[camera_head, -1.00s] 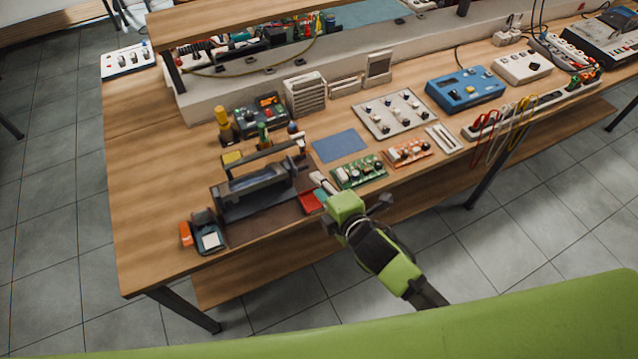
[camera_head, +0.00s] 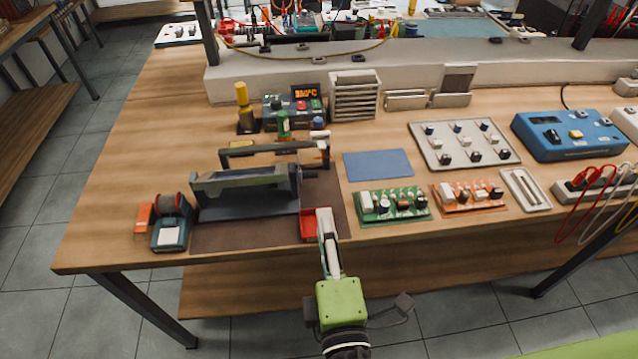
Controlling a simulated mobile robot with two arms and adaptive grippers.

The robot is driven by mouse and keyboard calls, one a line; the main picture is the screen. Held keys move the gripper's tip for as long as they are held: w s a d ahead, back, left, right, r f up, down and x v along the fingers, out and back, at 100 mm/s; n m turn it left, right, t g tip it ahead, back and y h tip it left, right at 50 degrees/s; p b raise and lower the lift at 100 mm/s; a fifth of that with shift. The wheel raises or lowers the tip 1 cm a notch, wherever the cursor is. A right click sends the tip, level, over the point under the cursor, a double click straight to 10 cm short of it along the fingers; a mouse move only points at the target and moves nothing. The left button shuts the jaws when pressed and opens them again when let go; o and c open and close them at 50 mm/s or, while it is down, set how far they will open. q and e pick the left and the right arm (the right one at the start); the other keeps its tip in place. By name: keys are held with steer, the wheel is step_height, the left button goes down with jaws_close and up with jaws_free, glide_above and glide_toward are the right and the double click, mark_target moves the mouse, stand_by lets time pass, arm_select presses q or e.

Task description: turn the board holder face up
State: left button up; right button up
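The board holder (camera_head: 247,190) seems to be the dark grey frame with a long bar, lying on a brown mat (camera_head: 228,237) at the left part of the bench. I cannot tell which of its faces is up. My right gripper (camera_head: 326,218) is at the bench's front edge, right of the board holder and apart from it. It overlaps the right side of a small red tray (camera_head: 309,229) in the view; contact is unclear. Its fingers show as one narrow pale shape, so I cannot tell whether they are open. My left gripper is not in view.
A solder spool stand (camera_head: 170,228) stands left of the holder. Behind it are a soldering station (camera_head: 293,112) and bottles (camera_head: 284,126). A green circuit board (camera_head: 393,204), an orange one (camera_head: 468,196) and a blue pad (camera_head: 378,164) lie to the right. The bench's far left is bare.

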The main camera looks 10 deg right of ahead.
mark_target(317, 177)
steer(key=w+p, duration=0.2)
steer(key=w, duration=1)
steer(key=shift+w+r+p, duration=0.1)
steer(key=shift+w+p, duration=0.15)
steer(key=shift+p, duration=0.05)
steer(key=shift+w, duration=0.4)
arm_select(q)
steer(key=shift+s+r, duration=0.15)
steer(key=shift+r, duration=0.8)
arm_select(e)
jaws_close()
